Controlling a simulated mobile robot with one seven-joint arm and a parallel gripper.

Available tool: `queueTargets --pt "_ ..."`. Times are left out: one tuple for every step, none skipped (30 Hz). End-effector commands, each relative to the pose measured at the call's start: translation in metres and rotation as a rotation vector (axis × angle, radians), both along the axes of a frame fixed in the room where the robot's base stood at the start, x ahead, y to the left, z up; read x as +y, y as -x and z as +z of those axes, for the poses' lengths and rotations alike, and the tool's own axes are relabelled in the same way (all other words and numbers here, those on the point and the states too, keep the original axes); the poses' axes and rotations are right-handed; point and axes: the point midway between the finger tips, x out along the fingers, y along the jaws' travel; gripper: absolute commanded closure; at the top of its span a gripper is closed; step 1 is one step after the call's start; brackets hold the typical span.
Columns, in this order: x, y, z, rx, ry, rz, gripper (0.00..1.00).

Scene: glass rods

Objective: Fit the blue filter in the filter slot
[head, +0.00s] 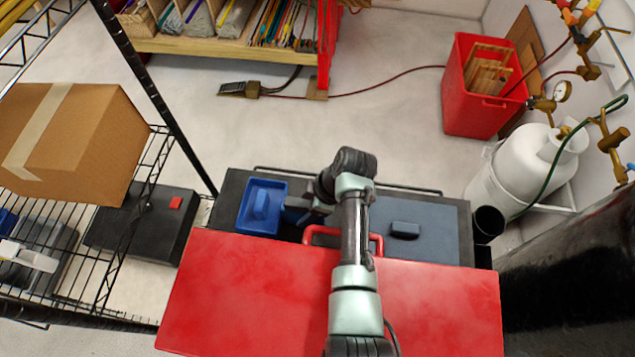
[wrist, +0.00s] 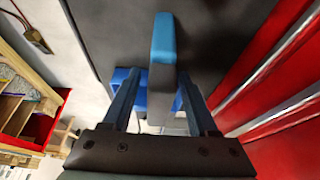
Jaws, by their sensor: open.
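In the wrist view my gripper (wrist: 158,78) is open. A bar (wrist: 163,38), blue at its far end and grey nearer me, shows between the two fingers, with gaps beside it. It appears to be the filter's raised bar, but I cannot tell how deep it lies between the fingers. Blue also shows behind the fingertips. I cannot make out the filter slot for certain.
A red panel (head: 240,290) with a red handle (head: 376,243) lies in front. A grey plate (head: 440,220) with a dark grip (head: 405,230) is right of my arm. A wire shelf (head: 150,180) with a cardboard box (head: 75,135) stands left; a white tank (head: 530,165) stands right.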

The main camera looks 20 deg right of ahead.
Motion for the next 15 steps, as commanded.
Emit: queueTargets --pt "-0.003 0.001 0.007 -0.003 0.002 -0.002 0.41" --pt "-0.005 0.003 0.012 -0.003 0.002 -0.002 0.41" --pt "-0.007 0.005 0.018 -0.003 0.003 -0.003 0.41" --pt "-0.010 0.005 0.024 -0.005 0.004 -0.003 0.41" --pt "-0.012 0.006 0.030 -0.005 0.003 -0.002 0.41" --pt "-0.014 0.008 0.037 -0.005 0.003 -0.002 0.41" --pt "-0.016 0.010 0.042 -0.004 0.003 -0.002 0.41" --pt "-0.018 0.011 0.048 -0.005 0.003 -0.002 0.41" --pt "-0.021 0.012 0.055 -0.005 0.003 -0.004 0.41" --pt "-0.023 0.014 0.061 -0.004 0.003 -0.003 0.41" --pt "-0.024 0.015 0.066 -0.004 0.003 -0.003 0.41" --pt "-0.026 0.017 0.072 -0.004 0.003 -0.003 0.41" --pt "-0.028 0.018 0.077 -0.004 0.002 -0.003 0.41" --pt "-0.029 0.018 0.081 -0.004 0.003 -0.002 0.41" --pt "-0.031 0.020 0.085 -0.003 0.002 -0.002 0.41"
